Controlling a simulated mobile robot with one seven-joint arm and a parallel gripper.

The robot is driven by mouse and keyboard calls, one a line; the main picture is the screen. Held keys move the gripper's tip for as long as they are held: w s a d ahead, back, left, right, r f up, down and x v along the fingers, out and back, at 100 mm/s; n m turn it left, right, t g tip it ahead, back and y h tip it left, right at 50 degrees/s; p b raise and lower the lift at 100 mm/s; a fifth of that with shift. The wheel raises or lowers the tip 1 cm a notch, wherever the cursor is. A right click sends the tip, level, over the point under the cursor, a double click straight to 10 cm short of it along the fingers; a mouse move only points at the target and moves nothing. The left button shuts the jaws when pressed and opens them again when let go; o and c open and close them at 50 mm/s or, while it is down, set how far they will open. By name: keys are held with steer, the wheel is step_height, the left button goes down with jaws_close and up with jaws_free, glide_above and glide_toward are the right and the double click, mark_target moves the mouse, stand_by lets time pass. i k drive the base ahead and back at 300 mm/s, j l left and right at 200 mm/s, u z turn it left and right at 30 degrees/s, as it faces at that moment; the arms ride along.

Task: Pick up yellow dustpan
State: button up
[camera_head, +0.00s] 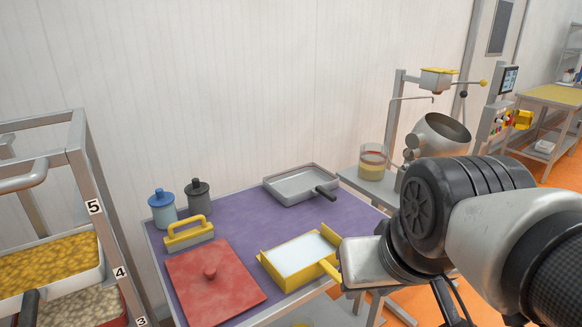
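The yellow dustpan (275,268) lies on the purple-topped table near its front right edge. It has raised yellow sides and a pale, whitish inside. Its yellow handle points right and down toward my gripper (347,262). My gripper comes in from the right, low over the table edge, and its silver body is right beside the handle end. The fingers are hidden or too small to make out, so I cannot tell whether they touch or enclose the handle.
On the purple table (245,215) are a red lidded slab (215,285), a yellow-handled tool (188,233), blue (162,210) and dark (198,197) canisters, and a grey pan (300,185). A tray rack (75,160) stands left. A mixer (440,135) stands behind my arm.

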mark_target(292, 264)
steer(key=i+l, duration=0.15)
steer(key=l, duration=0.2)
steer(key=i+l, duration=0.2)
steer(key=l, duration=0.15)
steer(key=i+l, duration=0.15)
steer(key=l, duration=0.2)
